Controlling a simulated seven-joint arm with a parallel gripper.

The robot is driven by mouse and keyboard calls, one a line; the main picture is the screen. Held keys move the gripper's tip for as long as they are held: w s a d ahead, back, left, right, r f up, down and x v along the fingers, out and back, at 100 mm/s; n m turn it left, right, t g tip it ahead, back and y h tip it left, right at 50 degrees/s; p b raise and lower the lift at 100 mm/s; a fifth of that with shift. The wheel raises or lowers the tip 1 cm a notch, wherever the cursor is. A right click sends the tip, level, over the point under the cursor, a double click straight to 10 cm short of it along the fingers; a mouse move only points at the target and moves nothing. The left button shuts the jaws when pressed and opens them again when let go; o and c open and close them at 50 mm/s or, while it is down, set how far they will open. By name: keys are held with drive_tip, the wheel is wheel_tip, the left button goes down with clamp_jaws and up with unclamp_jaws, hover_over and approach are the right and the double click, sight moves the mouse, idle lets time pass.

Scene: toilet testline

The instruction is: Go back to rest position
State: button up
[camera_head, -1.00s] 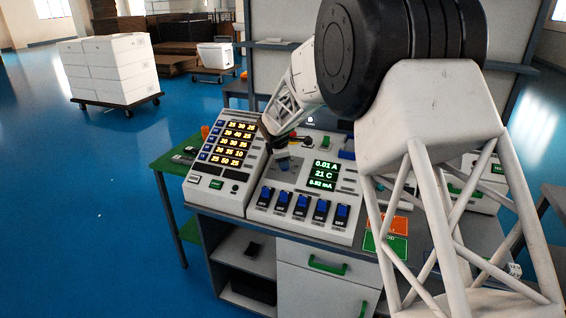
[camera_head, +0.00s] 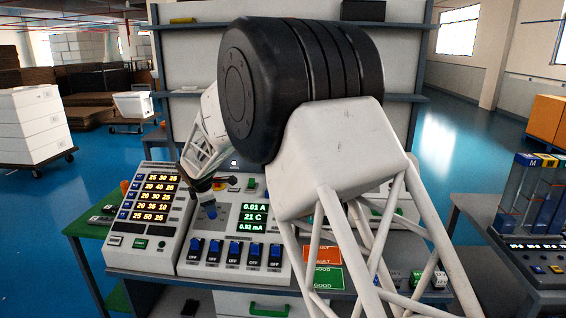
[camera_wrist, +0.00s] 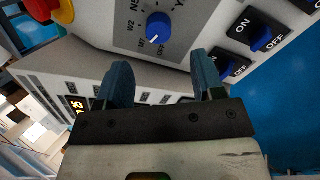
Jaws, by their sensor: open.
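My gripper (camera_wrist: 162,82) is open in the wrist view, with its two blue fingertips apart and nothing between them. Beyond the fingertips is a blue rotary knob (camera_wrist: 158,28) on the grey control panel. In the head view my arm reaches down over the control console (camera_head: 236,225), and the gripper end (camera_head: 207,195) is small and partly dark there, just above the knob area. My large black and white arm links hide part of the console's right side and the table behind.
Blue switches (camera_head: 234,252) line the console's front, beside a panel of orange readouts (camera_head: 152,197). Red and green cards (camera_head: 322,268) lie on the table to the right. Another bench with a device (camera_head: 535,215) stands at the far right. A red button (camera_wrist: 62,10) is at the wrist view's upper left.

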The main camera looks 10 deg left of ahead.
drive_tip(key=s+d+r+m, duration=0.4)
drive_tip(key=s+d+r, duration=0.15)
drive_tip(key=d, duration=0.65)
drive_tip(key=s+d+r+m+g+h, duration=0.1)
drive_tip(key=s+d+r+m, duration=0.5)
drive_tip(key=d, duration=0.6)
drive_tip(key=s+d+r+m, duration=0.2)
drive_tip(key=s+d+r, duration=0.2)
drive_tip(key=s+d, duration=0.6)
drive_tip(key=s+d+f+m, duration=0.1)
drive_tip(key=s+d+m, duration=0.3)
drive_tip(key=s, duration=0.6)
drive_tip(key=s+d+f+m+g, duration=0.1)
drive_tip(key=s+d+m, duration=0.3)
drive_tip(key=s+d, duration=0.5)
drive_tip(key=s+d+f+m, duration=0.2)
drive_tip(key=s+d+m, duration=0.2)
drive_tip(key=s, duration=0.7)
drive_tip(key=shift+s+d+f+g, duration=0.3)
drive_tip(key=shift+s+d, duration=0.1)
drive_tip(key=shift+d, duration=0.85)
